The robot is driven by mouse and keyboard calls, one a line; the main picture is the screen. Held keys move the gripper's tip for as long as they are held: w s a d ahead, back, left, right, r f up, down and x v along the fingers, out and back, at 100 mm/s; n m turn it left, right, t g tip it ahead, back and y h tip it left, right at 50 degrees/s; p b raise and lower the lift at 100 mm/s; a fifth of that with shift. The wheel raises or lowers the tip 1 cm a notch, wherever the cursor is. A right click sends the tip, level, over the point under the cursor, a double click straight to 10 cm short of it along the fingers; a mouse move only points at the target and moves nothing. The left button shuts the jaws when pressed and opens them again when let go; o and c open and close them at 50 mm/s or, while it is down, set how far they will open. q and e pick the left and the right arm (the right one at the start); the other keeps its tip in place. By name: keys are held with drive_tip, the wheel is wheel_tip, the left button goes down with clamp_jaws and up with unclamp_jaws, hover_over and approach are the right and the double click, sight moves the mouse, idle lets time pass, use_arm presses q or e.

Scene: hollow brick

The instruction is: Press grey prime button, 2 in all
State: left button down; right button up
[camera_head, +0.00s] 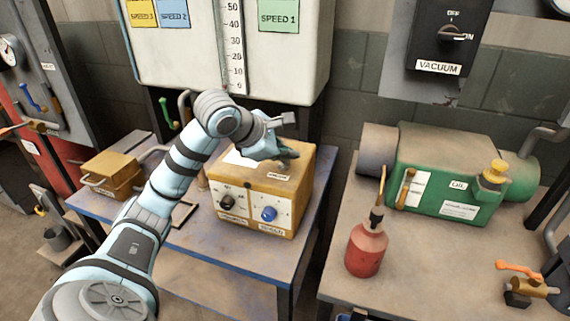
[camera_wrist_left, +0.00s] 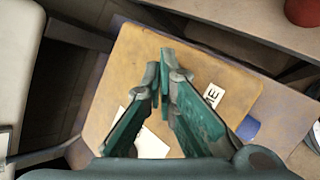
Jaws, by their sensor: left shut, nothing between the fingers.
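A tan control box (camera_head: 300,180) stands on the blue-edged table, with a black knob (camera_head: 227,202) and a blue knob (camera_head: 269,214) on its front panel. A white label (camera_head: 278,177) lies on its top near the front edge; in the left wrist view the label (camera_wrist_left: 213,96) shows the letters "ME". My left gripper (camera_head: 289,154) is over the box top, pointing down. In the left wrist view its teal fingers (camera_wrist_left: 163,75) are together with nothing between them. I cannot make out the grey prime button; the fingers may hide it. My right gripper is out of view.
A smaller tan box (camera_head: 112,172) sits to the left on the blue-edged table (camera_head: 215,270). A red oil bottle (camera_head: 366,250) and a green pump (camera_head: 450,170) stand on the right table. A white panel with a scale (camera_head: 290,60) hangs behind the control box.

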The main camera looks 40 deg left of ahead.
sight(286, 165)
use_arm(q)
drive_tip(key=shift+f+b, duration=0.3)
drive_tip(key=shift+f, duration=0.15)
drive_tip(key=shift+r, duration=0.2)
idle(0.4)
drive_tip(key=shift+r+p, duration=0.7)
drive_tip(key=shift+p, duration=0.2)
wheel_tip(286, 165, up, 5)
drive_tip(key=p, duration=0.5)
drive_tip(key=shift+r, duration=0.1)
